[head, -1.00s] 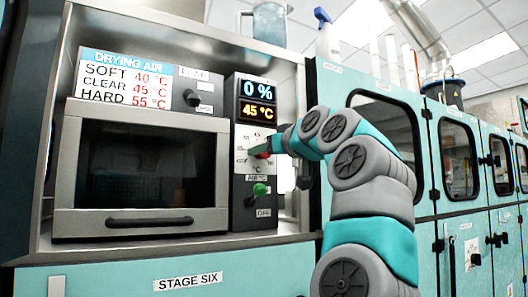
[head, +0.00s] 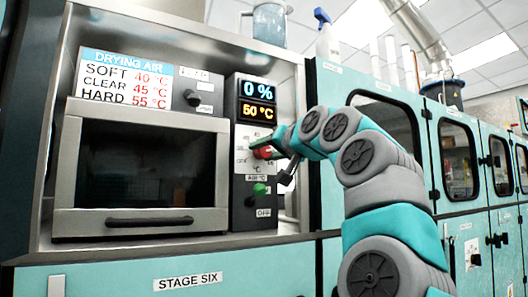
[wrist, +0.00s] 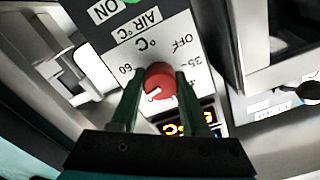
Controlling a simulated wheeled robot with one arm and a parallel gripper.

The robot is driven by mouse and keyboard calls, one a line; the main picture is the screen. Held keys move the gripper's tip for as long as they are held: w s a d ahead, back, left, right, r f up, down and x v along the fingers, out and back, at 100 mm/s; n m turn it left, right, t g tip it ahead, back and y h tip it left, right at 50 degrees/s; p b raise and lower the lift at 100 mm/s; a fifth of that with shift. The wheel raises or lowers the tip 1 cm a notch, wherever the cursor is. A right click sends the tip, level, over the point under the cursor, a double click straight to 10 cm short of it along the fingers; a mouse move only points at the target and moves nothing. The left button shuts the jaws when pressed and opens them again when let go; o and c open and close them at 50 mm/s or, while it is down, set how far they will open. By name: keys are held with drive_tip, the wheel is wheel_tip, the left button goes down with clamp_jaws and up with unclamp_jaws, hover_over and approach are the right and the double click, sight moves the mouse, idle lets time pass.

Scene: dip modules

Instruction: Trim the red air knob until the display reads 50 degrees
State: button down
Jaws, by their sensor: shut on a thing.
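The red air knob (head: 263,153) sits on the white dial plate of the control panel, right of the oven window. In the wrist view the red knob (wrist: 160,82) lies between the two green fingers of my gripper (wrist: 155,85), which is shut on it. The dial around it shows marks such as OFF, 35 and 60. The temperature display (head: 257,113) reads 50 °C in orange. Above it a blue display (head: 257,89) reads 0 %. In the wrist view the fingers partly hide the lit display (wrist: 188,128).
A green knob (head: 260,189) sits just below the red one, above an OFF label. A chart (head: 125,80) lists SOFT 40, CLEAR 45 and HARD 55 °C. The oven door (head: 145,170) is shut. A jug and a spray bottle stand on top.

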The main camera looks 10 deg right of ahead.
drive_tip(key=shift+m, duration=0.4)
drive_tip(key=shift+c, duration=1.9)
unclamp_jaws()
drive_tip(key=shift+s, duration=0.1)
drive_tip(key=shift+s+d+f+b, duration=0.1)
drive_tip(key=shift+s+d+b, duration=0.15)
drive_tip(key=shift+s, duration=0.25)
drive_tip(key=b+v, duration=0.1)
drive_tip(key=v, duration=0.5)
drive_tip(key=shift+s, duration=0.25)
